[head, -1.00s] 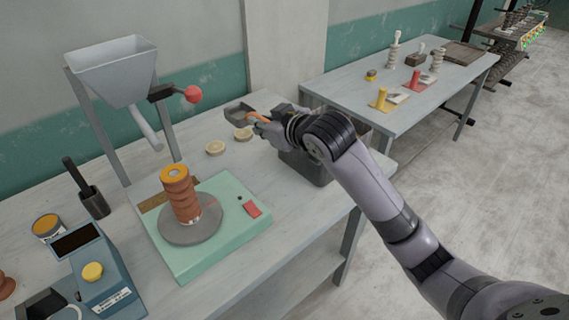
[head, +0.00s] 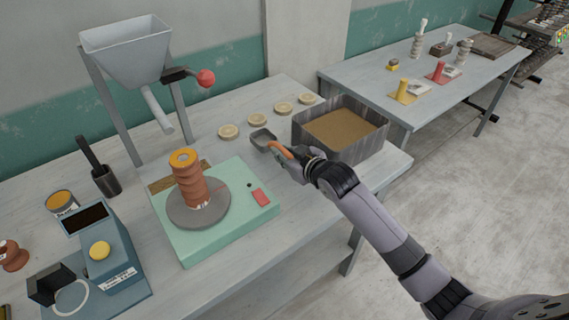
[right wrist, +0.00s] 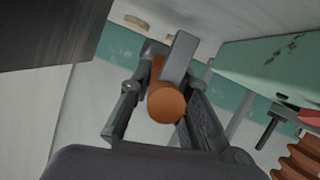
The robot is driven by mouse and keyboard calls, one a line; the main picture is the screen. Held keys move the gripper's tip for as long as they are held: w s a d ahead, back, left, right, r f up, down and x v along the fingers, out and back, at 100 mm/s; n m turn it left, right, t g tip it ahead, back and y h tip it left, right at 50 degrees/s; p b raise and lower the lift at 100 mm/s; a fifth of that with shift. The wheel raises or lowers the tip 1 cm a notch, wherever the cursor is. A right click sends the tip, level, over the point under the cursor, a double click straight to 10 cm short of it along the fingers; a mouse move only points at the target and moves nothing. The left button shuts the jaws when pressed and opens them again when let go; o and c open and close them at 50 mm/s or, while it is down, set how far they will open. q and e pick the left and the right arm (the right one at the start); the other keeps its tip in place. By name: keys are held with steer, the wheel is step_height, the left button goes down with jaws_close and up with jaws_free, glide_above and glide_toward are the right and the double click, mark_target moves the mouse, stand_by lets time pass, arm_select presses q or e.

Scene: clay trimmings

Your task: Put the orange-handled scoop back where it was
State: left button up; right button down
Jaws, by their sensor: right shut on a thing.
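The scoop has an orange handle (head: 280,150) and a dark grey pan (head: 262,138). My right gripper (head: 290,153) is shut on the handle in the head view. The scoop is over the table, between the green scale and the dark bin; whether it touches the tabletop I cannot tell. In the right wrist view the round end of the orange handle (right wrist: 166,103) sits between the fingers of my right gripper (right wrist: 165,85). My left gripper is not in view.
A dark bin (head: 376,137) of brown material stands right of the scoop. Several pale discs (head: 283,107) lie behind it. A green scale (head: 238,221) bearing stacked orange-brown pieces (head: 189,182) stands left. A grey hopper (head: 126,52) is farther back. Some bare tabletop lies before the bin.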

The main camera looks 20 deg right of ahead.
steer(key=shift+f, duration=2.2)
steer(key=shift+f, duration=0.2)
steer(key=c, duration=1.5)
jaws_free()
steer(key=shift+r, duration=0.25)
steer(key=shift+s+d, duration=0.1)
steer(key=shift+s, duration=0.25)
steer(key=v, duration=1.1)
steer(key=shift+s+r+b, duration=0.1)
steer(key=shift+r+b, duration=0.1)
steer(key=shift+b, duration=0.1)
